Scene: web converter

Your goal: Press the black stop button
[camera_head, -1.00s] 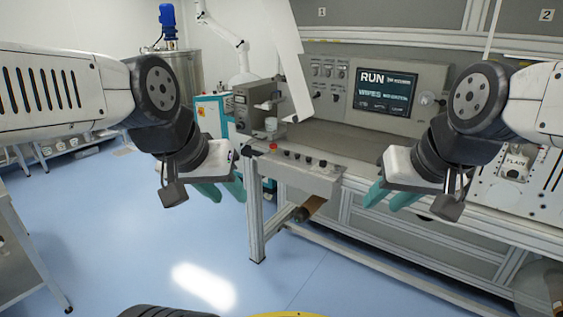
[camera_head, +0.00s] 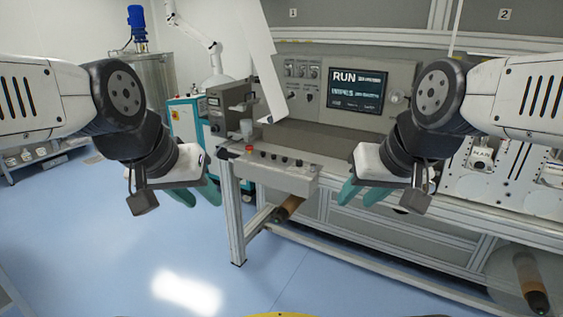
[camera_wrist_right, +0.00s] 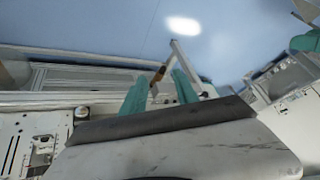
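The control box (camera_head: 270,174) juts out from the front of the machine. Its sloped top carries a red button (camera_head: 249,149) at the left end and a row of small dark buttons (camera_head: 275,157); which of them is the black stop button is too small to tell. My left gripper (camera_head: 205,203) is open and empty, left of the box and apart from it. My right gripper (camera_head: 353,204) is open and empty, to the right of the box. Its two teal fingers stand apart in the right wrist view (camera_wrist_right: 160,76).
A panel with a lit screen reading RUN (camera_head: 357,90) stands behind the box. A white sheet (camera_head: 262,65) hangs in front of the machine. A brown roll (camera_head: 288,209) is below the box. Blue floor (camera_head: 110,230) is clear at the left. A steel tank (camera_head: 143,75) stands at the back left.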

